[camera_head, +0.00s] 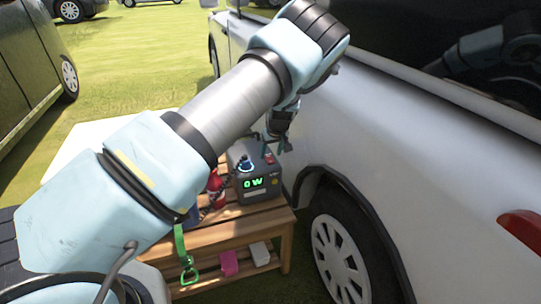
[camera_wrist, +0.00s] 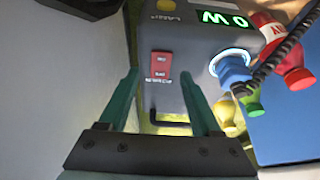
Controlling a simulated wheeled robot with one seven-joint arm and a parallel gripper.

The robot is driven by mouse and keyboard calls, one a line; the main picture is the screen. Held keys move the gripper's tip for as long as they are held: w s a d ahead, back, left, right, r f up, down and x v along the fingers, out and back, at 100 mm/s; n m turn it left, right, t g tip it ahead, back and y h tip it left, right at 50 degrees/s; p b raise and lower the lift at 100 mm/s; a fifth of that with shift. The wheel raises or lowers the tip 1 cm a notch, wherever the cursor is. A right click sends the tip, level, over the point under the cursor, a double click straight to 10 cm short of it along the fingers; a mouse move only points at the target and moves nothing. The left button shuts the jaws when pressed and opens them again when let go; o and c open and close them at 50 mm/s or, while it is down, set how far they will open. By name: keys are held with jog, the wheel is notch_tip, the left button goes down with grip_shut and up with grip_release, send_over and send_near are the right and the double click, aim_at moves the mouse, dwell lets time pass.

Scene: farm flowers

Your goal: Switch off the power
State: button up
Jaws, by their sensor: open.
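A dark grey power box (camera_head: 244,157) stands on a wooden bench beside the white vehicle. A red switch (camera_wrist: 160,67) sits on the box's top, with small lettering too blurred to read. A round socket or plug with a lit blue ring (camera_wrist: 231,66) is beside it. My gripper (camera_wrist: 160,78) is open and empty, its two green fingers either side of the switch in the wrist view. I cannot tell whether they touch the box.
The white vehicle (camera_head: 430,150) stands close on the right of the bench (camera_head: 240,220). Red, yellow and green bottles (camera_wrist: 285,55) and a dark coiled cable are next to the box. A green strap (camera_head: 182,258) hangs at the bench's front left. Pink (camera_head: 229,262) and white boxes lie below.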

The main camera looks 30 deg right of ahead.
jog(key=shift+x, duration=1)
jog(key=shift+r, duration=0.1)
grip_shut()
